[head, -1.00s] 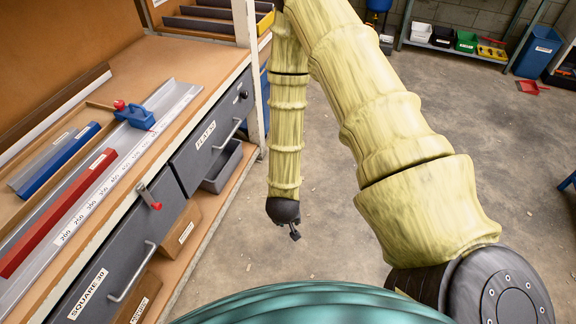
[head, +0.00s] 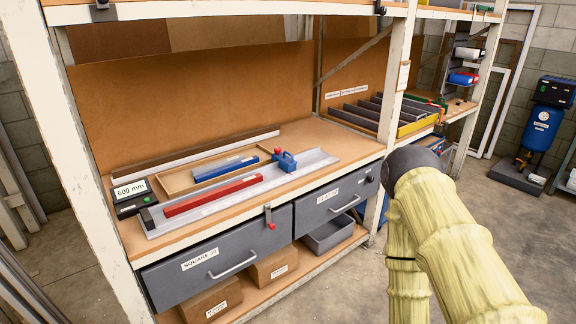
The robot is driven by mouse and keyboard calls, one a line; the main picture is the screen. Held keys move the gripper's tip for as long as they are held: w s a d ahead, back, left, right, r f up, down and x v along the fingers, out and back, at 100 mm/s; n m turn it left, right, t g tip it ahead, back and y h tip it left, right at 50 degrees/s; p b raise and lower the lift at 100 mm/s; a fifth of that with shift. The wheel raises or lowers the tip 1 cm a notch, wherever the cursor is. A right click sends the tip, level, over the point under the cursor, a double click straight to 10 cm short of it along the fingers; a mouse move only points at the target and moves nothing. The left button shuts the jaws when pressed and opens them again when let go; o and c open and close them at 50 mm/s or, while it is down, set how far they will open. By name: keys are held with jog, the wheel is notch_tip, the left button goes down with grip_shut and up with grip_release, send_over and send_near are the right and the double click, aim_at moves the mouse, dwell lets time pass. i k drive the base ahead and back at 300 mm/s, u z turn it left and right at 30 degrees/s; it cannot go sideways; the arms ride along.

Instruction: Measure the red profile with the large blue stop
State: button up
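The red profile (head: 212,195) lies lengthwise on the grey metal measuring rail (head: 318,158) on the workbench. The large blue stop (head: 285,161), with a red knob, sits on the rail beyond the right end of the profile, with a gap between them. A black display box (head: 131,198) reading "600 mm" stands by the rail's left end, near a dark end block (head: 147,218). My gripper is out of view; only my yellow arm shows at the right.
A blue profile (head: 225,168) lies in a shallow wooden tray (head: 177,184) behind the rail. A small red-tipped lever (head: 270,218) hangs at the bench's front edge above two grey drawers (head: 215,262). White rack posts (head: 85,150) frame the bench. Floor at right is open.

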aim_at(288, 164)
jog(key=u, duration=1.2)
jog(key=i, duration=1.2)
jog(key=z, duration=0.75)
